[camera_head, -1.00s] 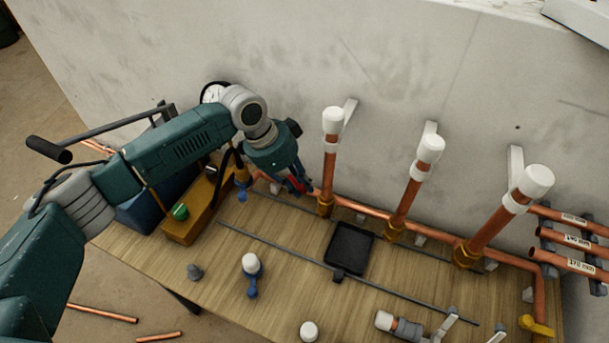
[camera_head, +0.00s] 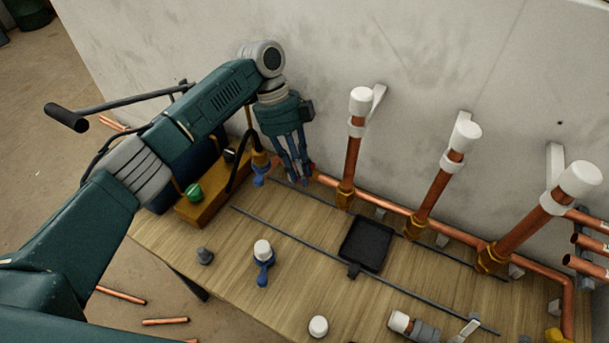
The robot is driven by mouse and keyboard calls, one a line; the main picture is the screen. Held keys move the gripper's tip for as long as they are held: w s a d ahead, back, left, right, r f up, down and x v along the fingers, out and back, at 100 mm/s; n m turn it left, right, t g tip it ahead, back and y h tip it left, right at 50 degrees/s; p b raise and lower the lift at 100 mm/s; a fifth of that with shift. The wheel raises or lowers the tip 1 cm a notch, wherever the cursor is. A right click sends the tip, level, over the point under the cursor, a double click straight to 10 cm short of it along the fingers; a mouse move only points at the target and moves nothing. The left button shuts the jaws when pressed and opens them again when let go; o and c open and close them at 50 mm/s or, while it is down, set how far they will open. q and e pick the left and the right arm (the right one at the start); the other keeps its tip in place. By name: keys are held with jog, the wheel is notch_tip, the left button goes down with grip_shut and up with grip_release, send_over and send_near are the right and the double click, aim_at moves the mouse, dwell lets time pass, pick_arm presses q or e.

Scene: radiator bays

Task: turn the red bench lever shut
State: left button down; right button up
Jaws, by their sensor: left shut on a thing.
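My left gripper (camera_head: 302,178) reaches down to the copper pipe at the back of the bench, near the wall. It is shut on the red bench lever (camera_head: 312,169), of which only a small red bit shows beside the fingertips. The fingers hide most of the lever, so its angle cannot be told. The copper pipe (camera_head: 390,205) runs to the right from there. My right gripper is not in view.
Capped copper risers (camera_head: 352,155) stand along the wall to the right. A black tray (camera_head: 366,244), a blue-handled valve (camera_head: 264,262) and a white cap (camera_head: 318,326) are on the bench (camera_head: 225,290). A brown box with a green knob (camera_head: 194,193) stands left of the gripper.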

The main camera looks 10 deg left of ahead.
pick_arm(q)
jog(key=shift+w+a+r+m+b, duration=0.2)
jog(key=shift+w+m+b, duration=0.15)
jog(key=shift+m, duration=0.25)
jog(key=c, duration=1.6)
grip_release()
jog(key=shift+s, duration=0.15)
notch_tip(320, 180, up, 10)
